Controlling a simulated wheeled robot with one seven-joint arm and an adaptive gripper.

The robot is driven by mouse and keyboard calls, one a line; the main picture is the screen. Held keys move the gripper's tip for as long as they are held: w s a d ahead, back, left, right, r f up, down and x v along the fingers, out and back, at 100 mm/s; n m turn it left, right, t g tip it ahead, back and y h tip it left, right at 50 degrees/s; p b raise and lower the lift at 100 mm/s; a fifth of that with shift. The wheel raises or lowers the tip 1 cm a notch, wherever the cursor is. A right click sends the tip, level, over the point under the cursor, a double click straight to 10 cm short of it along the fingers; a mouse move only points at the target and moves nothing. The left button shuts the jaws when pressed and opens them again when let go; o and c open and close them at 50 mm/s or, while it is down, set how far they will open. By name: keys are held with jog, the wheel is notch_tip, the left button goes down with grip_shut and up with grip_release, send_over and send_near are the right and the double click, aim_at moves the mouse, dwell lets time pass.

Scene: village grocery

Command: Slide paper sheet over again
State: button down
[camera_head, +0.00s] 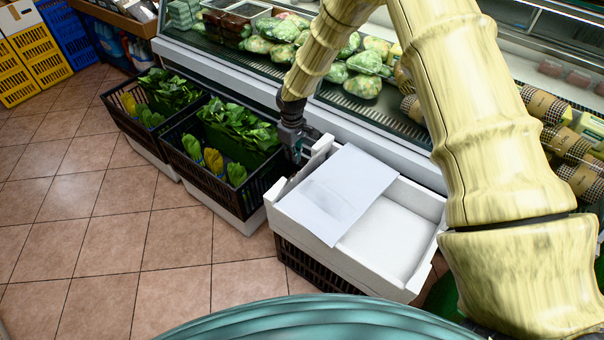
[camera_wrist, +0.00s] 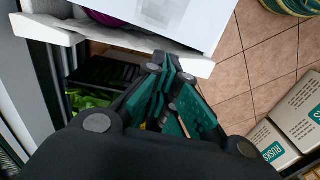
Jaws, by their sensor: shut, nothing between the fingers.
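A white paper sheet (camera_head: 345,190) lies across the left part of a white foam box (camera_head: 410,285). Its front edge reaches over the front wall, and the right part of the box is uncovered, showing a white inside. My gripper (camera_head: 297,152) is at the back left corner of the box, beside the sheet's left side. In the wrist view my gripper (camera_wrist: 172,100) has its dark green fingers together, with nothing held. The sheet (camera_wrist: 195,22) and the box rim (camera_wrist: 120,38) lie beyond the fingers there. I cannot tell whether the fingers touch the rim.
The box stands on a dark crate (camera_head: 310,268). Black crates of greens (camera_head: 215,150) stand close on the left. A chilled counter (camera_head: 390,135) with wrapped produce runs behind. Tiled floor (camera_head: 100,220) is clear at the front left. Something purple (camera_wrist: 100,17) shows by the sheet's edge.

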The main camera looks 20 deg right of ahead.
jog(key=p, duration=0.3)
send_near(304, 183)
jog(key=f, duration=0.3)
jog(key=w+a+f, duration=0.1)
jog(key=f, duration=0.1)
jog(key=shift+f, duration=0.25)
jog(key=shift+s+d+f, duration=0.1)
jog(key=shift+s+d, duration=0.2)
jog(key=shift+s, duration=0.2)
